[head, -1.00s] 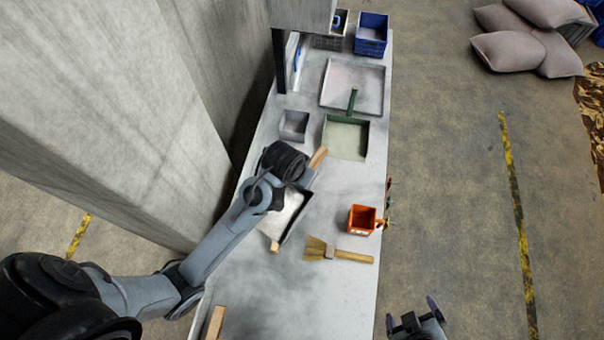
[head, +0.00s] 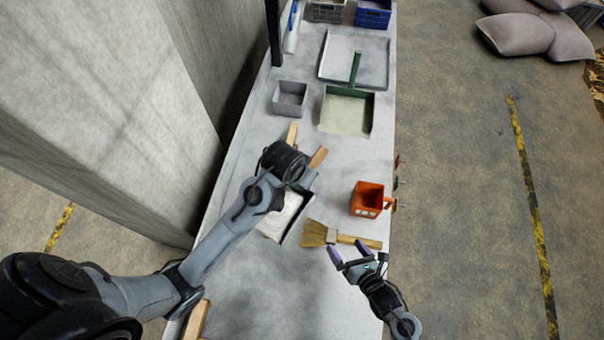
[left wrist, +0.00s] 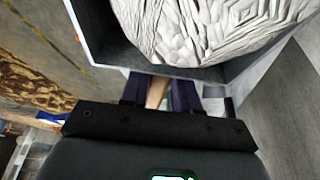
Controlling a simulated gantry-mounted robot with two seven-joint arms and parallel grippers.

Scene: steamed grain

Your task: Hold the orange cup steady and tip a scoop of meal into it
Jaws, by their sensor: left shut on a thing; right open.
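The orange cup (head: 366,200) stands on the bench near its right edge, in the head view; it has a side handle and looks empty. My left gripper (left wrist: 160,92) is shut on the wooden handle of a dark scoop, whose pan (left wrist: 95,35) holds pale, lumpy meal (left wrist: 200,30). In the head view the scoop (head: 290,217) is partly hidden under my left wrist, left of the cup. My right gripper (head: 350,251) is open and empty, over the bench's right side below the cup, overlapping the brush handle in the picture.
A brush (head: 318,234) lies below the cup. A grey bin (head: 290,98), a green-walled pan (head: 346,112) and a wide grey tray (head: 372,62) are further up the bench. Wooden pieces (head: 318,157) lie by my left wrist. The bench between scoop and cup is clear.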

